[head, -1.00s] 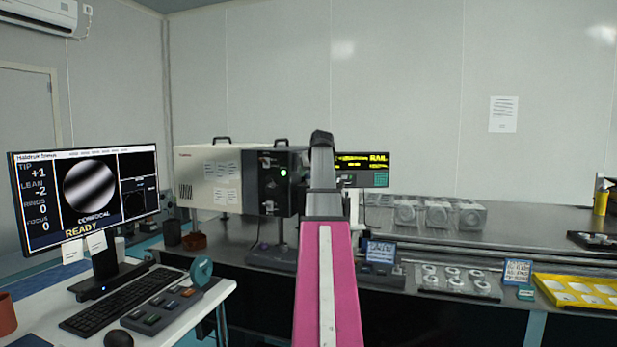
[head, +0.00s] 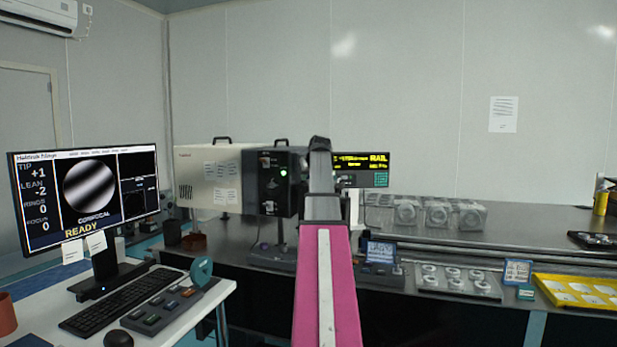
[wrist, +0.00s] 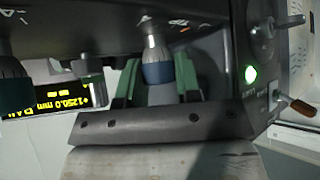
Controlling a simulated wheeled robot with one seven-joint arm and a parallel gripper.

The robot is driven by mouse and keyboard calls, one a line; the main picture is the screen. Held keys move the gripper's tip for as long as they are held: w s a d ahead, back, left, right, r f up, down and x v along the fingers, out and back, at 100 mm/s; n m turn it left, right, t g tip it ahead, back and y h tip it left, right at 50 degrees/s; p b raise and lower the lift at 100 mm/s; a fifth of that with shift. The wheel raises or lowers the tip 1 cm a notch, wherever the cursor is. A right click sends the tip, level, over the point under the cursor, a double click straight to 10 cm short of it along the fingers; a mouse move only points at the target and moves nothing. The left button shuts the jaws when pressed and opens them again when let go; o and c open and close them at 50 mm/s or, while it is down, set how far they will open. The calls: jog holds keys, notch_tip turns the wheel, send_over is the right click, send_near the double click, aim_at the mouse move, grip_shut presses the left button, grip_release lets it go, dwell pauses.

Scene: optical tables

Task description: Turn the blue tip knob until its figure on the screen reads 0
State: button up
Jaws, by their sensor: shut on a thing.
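The blue tip knob (wrist: 158,73), a pale metal shaft with a blue band, shows in the wrist view under the dark instrument housing. My gripper (wrist: 158,66) has its green fingers on either side of the knob and is shut on it. In the head view my own arm hides the gripper and the knob. The screen (head: 88,195) on the left of the head view reads TIP +1, LEAN -2, RINGS 0 and FOCUS 0, with READY below. Its round picture shows slanted dark and light bands.
Another knob (wrist: 92,82) and a dark knob (wrist: 12,80) hang left of the held one. A lit green button (wrist: 251,74) and an orange-tipped lever (wrist: 300,106) are to the right. A yellow tray (head: 540,282) lies at the table's right front.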

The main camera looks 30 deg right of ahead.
jog(key=shift+n+y, duration=0.3)
jog(key=n+y, duration=0.2)
jog(key=shift+d+n, duration=0.1)
jog(key=shift+n, duration=0.3)
jog(key=shift+n+g+y, duration=0.4)
jog(key=shift+n+y, duration=1.2)
jog(key=shift+n, duration=0.4)
jog(key=o, duration=0.9)
jog(key=shift+s+r, duration=0.1)
jog(key=v, duration=1)
jog(key=shift+s+d+r, duration=0.1)
jog(key=shift+s+r, duration=0.1)
